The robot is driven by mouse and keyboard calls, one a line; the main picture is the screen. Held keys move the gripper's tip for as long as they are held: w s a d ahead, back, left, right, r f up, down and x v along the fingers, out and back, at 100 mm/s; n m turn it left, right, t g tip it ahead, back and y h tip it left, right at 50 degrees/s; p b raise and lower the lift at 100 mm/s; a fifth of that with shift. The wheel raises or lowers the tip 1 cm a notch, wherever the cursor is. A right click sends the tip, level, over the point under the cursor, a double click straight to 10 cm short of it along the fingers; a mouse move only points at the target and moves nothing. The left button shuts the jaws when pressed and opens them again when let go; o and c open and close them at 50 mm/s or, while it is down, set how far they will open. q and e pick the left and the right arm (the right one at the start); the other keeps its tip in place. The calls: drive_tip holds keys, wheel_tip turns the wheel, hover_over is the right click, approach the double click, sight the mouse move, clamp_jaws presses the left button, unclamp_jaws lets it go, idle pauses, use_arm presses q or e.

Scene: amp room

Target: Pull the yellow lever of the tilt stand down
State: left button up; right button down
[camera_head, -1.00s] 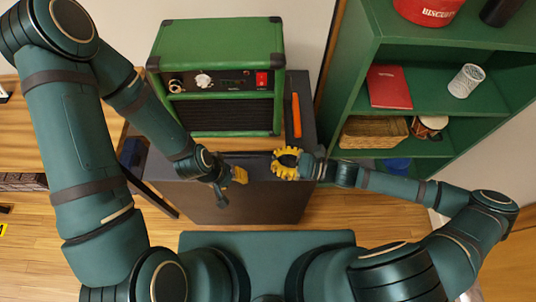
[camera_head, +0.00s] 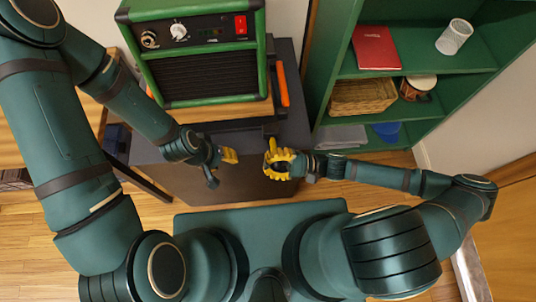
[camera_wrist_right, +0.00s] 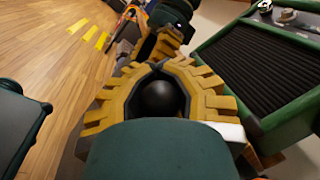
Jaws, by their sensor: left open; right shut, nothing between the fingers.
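The green amp (camera_head: 205,62) sits on a wooden plate (camera_head: 208,112) on a dark cabinet. I take this plate as part of the tilt stand. I cannot clearly tell the yellow lever from my yellow fingers; a yellow piece (camera_head: 271,144) sticks up at my right gripper. My right gripper (camera_head: 277,160) is shut, in front of the cabinet, below and right of the amp. In the right wrist view its toothed fingers (camera_wrist_right: 160,72) ring a black ball-like shape (camera_wrist_right: 160,98). My left gripper (camera_head: 231,156) is open, to its left, apart from the amp.
An orange bar (camera_head: 283,85) stands right of the amp. The dark cabinet (camera_head: 235,185) lies below. A green shelf (camera_head: 410,68) with a red book (camera_head: 376,47), white mesh cup (camera_head: 454,36) and basket (camera_head: 362,96) stands at right. Wooden floor is open at lower left.

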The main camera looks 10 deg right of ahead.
drive_tip(key=shift+s+f, duration=0.35)
drive_tip(key=shift+f, duration=0.4)
drive_tip(key=c, duration=0.7)
unclamp_jaws()
drive_tip(key=shift+d, duration=0.1)
drive_tip(key=v, duration=1.1)
drive_tip(key=shift+d, duration=0.4)
drive_tip(key=shift+s, duration=0.1)
